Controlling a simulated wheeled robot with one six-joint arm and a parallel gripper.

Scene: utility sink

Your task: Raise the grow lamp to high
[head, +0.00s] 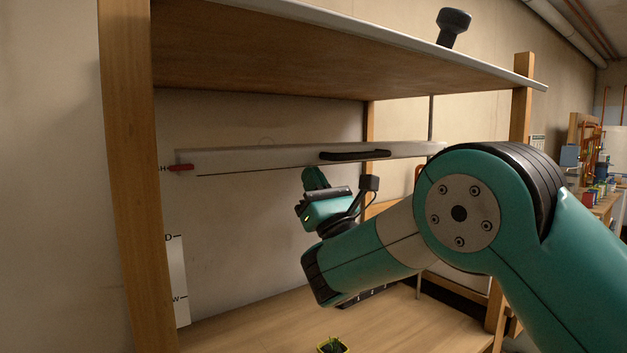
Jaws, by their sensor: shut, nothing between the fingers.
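The grow lamp (250,160) is a long pale grey bar across the shelf frame, below the top board. A black handle (355,155) is on its front face. A red pointer (180,167) at its left end is level with the letter H by the left post. My gripper (311,176) is shut and empty. Its teal fingertips point up, just below and left of the handle in the picture. They look apart from the handle; I cannot tell whether they touch the lamp's lower edge.
A white scale (177,281) marked D and W is lower on the left post (130,180). A small yellow pot (333,346) with a plant stands on the wooden lower shelf (250,330). A black knob (453,27) sits on the top board (280,45). A cluttered bench is far right.

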